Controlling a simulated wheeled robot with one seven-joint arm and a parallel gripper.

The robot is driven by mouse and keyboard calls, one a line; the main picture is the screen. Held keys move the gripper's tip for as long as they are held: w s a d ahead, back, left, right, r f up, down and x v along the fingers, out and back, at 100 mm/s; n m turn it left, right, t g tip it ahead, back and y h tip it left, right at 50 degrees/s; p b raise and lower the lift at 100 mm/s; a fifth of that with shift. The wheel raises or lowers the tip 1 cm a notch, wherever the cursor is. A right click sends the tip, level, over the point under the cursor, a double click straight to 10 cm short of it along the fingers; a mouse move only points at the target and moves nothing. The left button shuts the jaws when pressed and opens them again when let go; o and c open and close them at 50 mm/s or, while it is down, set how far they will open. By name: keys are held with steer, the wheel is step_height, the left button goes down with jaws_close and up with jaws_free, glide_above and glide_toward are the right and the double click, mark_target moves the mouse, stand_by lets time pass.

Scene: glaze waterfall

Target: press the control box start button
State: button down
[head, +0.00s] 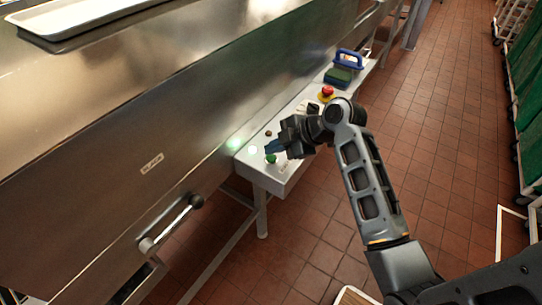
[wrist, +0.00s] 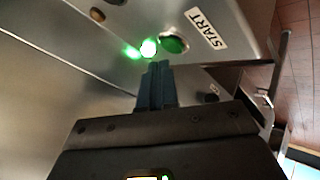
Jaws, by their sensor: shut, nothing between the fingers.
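The control box (head: 284,172) is a long pale box beside a large steel machine. Its green start button (head: 271,158) sits near the close end; in the wrist view the button (wrist: 173,44) is dark green beside a white START label (wrist: 206,28). A lit green lamp (wrist: 148,48) is left of it, also in the head view (head: 253,149). My gripper (head: 272,147) is shut and empty, with blue-grey fingers just by the button. In the wrist view the fingertips (wrist: 157,66) show just below the button and lamp; I cannot tell whether they touch anything.
A red mushroom button (head: 326,92) on yellow sits farther along the box, with a blue-handled green item (head: 343,70) beyond. The steel machine (head: 150,110) with a lever handle (head: 175,225) closes the left side. The tiled floor (head: 440,130) at right is open.

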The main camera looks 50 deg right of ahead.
mark_target(275, 160)
steer(key=shift+r, duration=0.15)
step_height(275, 160, up, 5)
steer(key=p, duration=0.4)
stand_by(0.8)
steer(key=shift+s+a+f, duration=0.1)
steer(key=shift+a+f, duration=0.05)
steer(key=shift+f, duration=0.15)
steer(key=s+a+f+m+t+h, duration=0.1)
steer(key=s+a+f+m+h, duration=0.1)
steer(key=s+a+m, duration=0.4)
steer(key=s+a+f+m+h, duration=0.1)
steer(key=s+a+f+h, duration=0.15)
steer(key=s+a, duration=0.45)
steer(key=s+a+r+m+t+y, duration=0.1)
steer(key=s+a+r+m+t, duration=0.1)
steer(key=s+a+r, duration=0.2)
steer(key=s+a+r+m+t+y, duration=0.1)
steer(key=s+a+r+m+t, duration=0.1)
steer(key=s+r, duration=0.9)
steer(key=shift+s+a+m+t, duration=0.4)
steer(key=shift+s+a, duration=0.2)
steer(key=shift+a, duration=0.25)
